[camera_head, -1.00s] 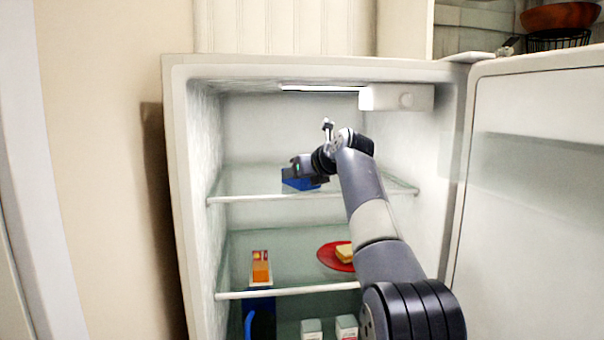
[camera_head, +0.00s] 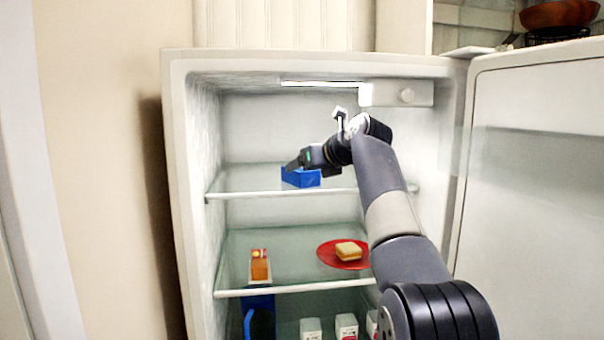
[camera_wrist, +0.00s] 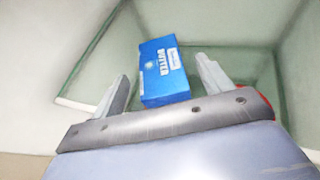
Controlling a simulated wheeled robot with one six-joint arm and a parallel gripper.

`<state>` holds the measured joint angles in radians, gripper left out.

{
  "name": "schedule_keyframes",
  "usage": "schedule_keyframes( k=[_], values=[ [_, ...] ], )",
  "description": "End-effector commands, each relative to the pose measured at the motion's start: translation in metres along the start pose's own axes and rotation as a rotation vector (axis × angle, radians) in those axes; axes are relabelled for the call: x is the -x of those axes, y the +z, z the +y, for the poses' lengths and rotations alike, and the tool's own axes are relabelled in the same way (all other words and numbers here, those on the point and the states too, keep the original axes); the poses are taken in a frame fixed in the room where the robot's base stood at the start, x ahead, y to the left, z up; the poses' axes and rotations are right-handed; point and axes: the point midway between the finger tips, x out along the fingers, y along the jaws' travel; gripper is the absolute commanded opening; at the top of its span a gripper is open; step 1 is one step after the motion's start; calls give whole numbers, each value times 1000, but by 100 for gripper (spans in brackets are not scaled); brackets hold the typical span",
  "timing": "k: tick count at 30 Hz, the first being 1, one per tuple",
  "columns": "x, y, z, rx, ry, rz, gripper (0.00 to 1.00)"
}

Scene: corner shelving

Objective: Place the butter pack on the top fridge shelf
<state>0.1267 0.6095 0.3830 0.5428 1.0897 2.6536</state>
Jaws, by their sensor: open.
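The blue butter pack (camera_head: 301,178) sits on the top glass fridge shelf (camera_head: 250,195), left of the middle. It also shows in the wrist view (camera_wrist: 164,72), with white lettering on its side. Nothing is held.
The shelf below holds an orange-and-white carton (camera_head: 260,267) and a red plate (camera_head: 335,262) with a bread-like item (camera_head: 348,251). Several white cartons (camera_head: 346,327) and a blue item (camera_head: 259,312) are lower down. The fridge door (camera_head: 540,200) stands open at right. The top shelf is otherwise clear.

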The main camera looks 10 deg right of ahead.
Motion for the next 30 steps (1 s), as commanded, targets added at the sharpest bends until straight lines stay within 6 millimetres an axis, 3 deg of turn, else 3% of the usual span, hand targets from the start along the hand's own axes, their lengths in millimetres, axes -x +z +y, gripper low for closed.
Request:
schedule_keyframes(
  k=[6, 12, 30],
  values=[
    [46, -1, 0, 0, -2, -2, 74],
    [69, -1, 0, 0, -1, 1, 74],
    [73, 0, 0, 0, 1, 0, 74]
  ],
)
